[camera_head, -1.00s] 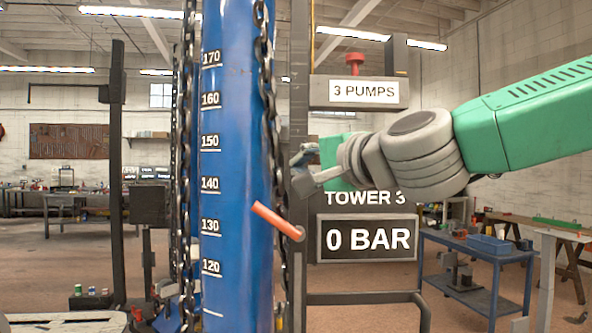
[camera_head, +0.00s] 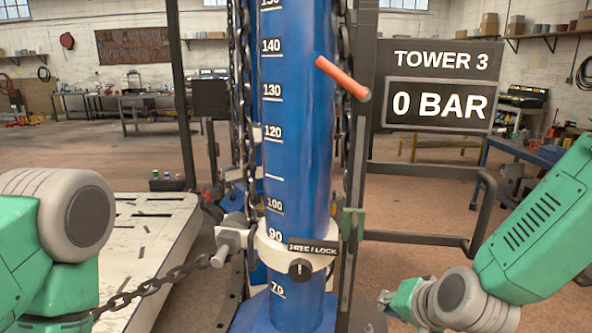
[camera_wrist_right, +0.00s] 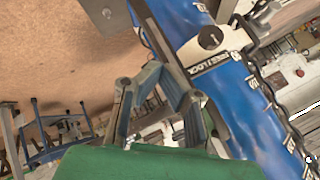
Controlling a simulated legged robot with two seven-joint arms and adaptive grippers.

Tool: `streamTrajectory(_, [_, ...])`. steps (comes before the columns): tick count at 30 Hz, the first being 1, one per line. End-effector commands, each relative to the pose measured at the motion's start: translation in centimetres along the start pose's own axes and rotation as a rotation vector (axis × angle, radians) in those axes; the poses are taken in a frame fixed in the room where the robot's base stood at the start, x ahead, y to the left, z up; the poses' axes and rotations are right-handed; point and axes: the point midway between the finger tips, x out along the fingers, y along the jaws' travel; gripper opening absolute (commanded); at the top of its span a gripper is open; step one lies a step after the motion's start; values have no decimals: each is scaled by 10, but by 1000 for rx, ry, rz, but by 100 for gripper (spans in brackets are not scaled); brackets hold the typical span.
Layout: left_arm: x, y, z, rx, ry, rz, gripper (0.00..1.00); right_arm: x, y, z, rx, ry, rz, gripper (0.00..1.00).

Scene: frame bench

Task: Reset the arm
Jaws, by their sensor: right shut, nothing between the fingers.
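My right gripper (camera_head: 385,300) is low at the right in the head view, small and partly cut by the angle, beside the blue tower column (camera_head: 295,190). It is shut and empty, apart from the column. In the right wrist view its fingers (camera_wrist_right: 157,78) show in front of the floor and the blue column (camera_wrist_right: 245,105). My left arm (camera_head: 60,230) comes in at the left edge; its gripper is out of view.
The column carries a white collar (camera_head: 318,258) with a lock label, an orange handle (camera_head: 343,78) and hanging chains. A sign (camera_head: 437,105) reads 0 BAR. A dark metal frame (camera_head: 425,236) stands right of the column. A pale platform (camera_head: 150,225) lies left.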

Motion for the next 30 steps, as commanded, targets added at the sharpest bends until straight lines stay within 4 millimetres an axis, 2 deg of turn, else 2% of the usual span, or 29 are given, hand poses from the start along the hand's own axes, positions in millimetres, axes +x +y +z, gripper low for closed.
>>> streamTrajectory(1, [10, 0, 1, 0, 0, 0, 40, 16, 36, 28, -46, -41, 53, 0])
streamTrajectory(4, [21, 0, 1, 1, 0, 0, 40, 30, 96, 74, -143, -120, 142, 0])
streamTrajectory(7, [33, 0, 2, 1, 0, 0, 40, 36, 156, 120, -245, -210, 224, 0])
streamTrajectory(12, [53, 1, 3, 1, 0, 0, 40, 25, 253, 196, -419, -386, 341, 0])
streamTrajectory(15, [62, 1, 3, 1, 0, 0, 40, 11, 297, 230, -503, -482, 385, 0])
streamTrajectory(18, [68, 1, 4, 0, 0, 0, 40, -2, 327, 251, -562, -552, 412, 0])
streamTrajectory(21, [70, 1, 4, 0, 0, 0, 40, -11, 341, 262, -595, -592, 425, 0])
streamTrajectory(30, [70, 1, 4, 1, 0, 0, 40, -14, 345, 264, -605, -604, 427, 0])
